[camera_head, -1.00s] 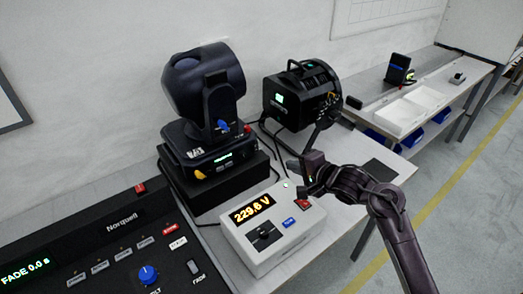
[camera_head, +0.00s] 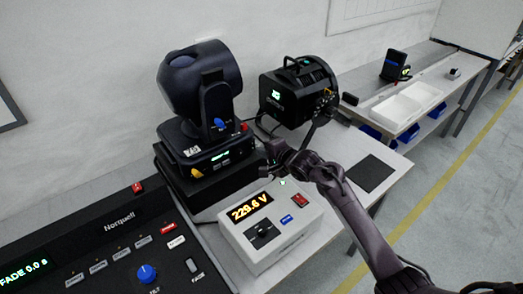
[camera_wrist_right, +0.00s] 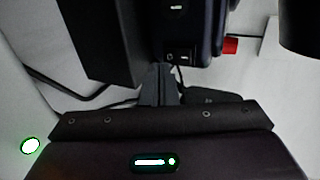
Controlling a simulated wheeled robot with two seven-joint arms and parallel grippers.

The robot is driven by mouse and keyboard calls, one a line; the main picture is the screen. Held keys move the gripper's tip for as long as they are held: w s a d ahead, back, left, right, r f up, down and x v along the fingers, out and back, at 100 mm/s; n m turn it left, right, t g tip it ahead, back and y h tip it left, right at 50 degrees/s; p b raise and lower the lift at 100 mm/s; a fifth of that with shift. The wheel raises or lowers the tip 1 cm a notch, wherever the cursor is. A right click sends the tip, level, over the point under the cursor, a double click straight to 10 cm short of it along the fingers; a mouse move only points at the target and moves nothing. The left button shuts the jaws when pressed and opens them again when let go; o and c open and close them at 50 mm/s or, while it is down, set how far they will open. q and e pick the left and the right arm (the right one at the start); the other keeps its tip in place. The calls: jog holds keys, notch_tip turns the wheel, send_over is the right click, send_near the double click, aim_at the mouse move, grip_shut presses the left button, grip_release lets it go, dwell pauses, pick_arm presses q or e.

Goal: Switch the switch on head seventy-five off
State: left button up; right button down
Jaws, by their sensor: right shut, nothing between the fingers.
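The moving head light (camera_head: 200,88), dark with a yoke, stands on a black box on the bench. Its base (camera_head: 215,158) carries a small white label, hard to read, a lit green display, a blue knob and a red part. In the right wrist view the base (camera_wrist_right: 192,22) shows at the top with the red part (camera_wrist_right: 230,45) at its right. A small dark switch-like part (camera_wrist_right: 170,57) sits low on it; its position is unclear. My right gripper (camera_head: 268,165) is shut and empty, just right of the base. Its fingers (camera_wrist_right: 160,72) point at the base. My left gripper is out of view.
A white meter box (camera_head: 270,232) reading 229.6 V stands below my right gripper. A black lamp housing (camera_head: 298,92) stands behind it, with cables between. The console (camera_head: 100,245) fills the lower left.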

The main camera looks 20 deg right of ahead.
jog(key=shift+w+a+f, duration=0.1)
jog(key=shift+w+a, duration=0.1)
jog(key=shift+w, duration=0.2)
jog(key=shift+w+t+b, duration=0.15)
jog(key=shift+t+b, duration=0.2)
jog(key=shift+t, duration=0.05)
jog(key=shift+w+r+p, duration=0.1)
jog(key=shift+r+p, duration=0.8)
jog(key=shift+p, duration=0.25)
jog(key=shift+a+f, duration=0.1)
